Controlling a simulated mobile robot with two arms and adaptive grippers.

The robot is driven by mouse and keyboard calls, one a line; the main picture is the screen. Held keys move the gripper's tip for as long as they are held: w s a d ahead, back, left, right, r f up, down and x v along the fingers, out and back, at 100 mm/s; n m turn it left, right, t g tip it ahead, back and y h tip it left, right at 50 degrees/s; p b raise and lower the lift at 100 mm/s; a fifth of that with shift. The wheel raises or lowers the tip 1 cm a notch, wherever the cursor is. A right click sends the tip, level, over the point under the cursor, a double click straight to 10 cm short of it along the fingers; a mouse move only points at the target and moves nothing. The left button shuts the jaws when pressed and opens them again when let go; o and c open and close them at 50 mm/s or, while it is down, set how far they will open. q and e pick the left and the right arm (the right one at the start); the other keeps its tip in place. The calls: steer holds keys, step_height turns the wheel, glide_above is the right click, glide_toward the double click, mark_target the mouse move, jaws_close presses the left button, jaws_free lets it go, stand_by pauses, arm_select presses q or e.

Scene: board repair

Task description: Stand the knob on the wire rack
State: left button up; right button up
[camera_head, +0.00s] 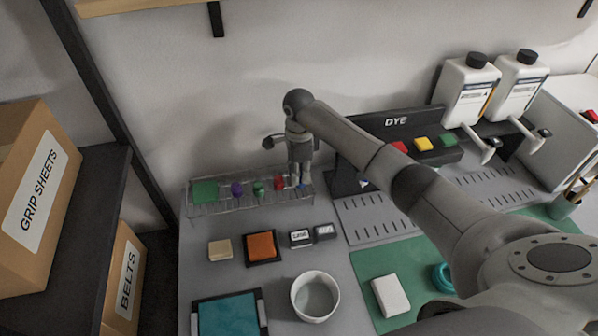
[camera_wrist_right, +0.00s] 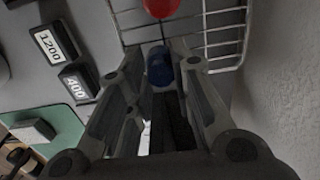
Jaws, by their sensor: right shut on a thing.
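The wire rack (camera_head: 213,211) stands at the back left of the bench, against the wall; part of it also shows in the right wrist view (camera_wrist_right: 222,28). My right gripper (camera_head: 300,180) points down at the right end of the rack, fingers shut on a blue knob (camera_wrist_right: 159,66). Only a small blue bit of the knob (camera_head: 301,186) shows in the head view. Whether its base touches the rack cannot be told. A red knob (camera_head: 280,183) is just left of it, with a green knob (camera_head: 258,188), a purple knob (camera_head: 237,189) and a green block (camera_head: 205,191) further left on the rack.
In front of the rack are a beige block (camera_head: 220,250), an orange pad (camera_head: 262,247) and two small labelled blocks (camera_head: 301,238). A white cup (camera_head: 315,297) stands nearer. The DYE stand (camera_head: 396,122) is right of the gripper, with white bottles (camera_head: 470,90) beyond it.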

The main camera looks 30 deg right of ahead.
steer(key=shift+f, duration=0.35)
steer(key=shift+f, duration=0.2)
steer(key=o, duration=0.8)
steer(key=shift+o, duration=0.2)
steer(key=shift+r, duration=0.1)
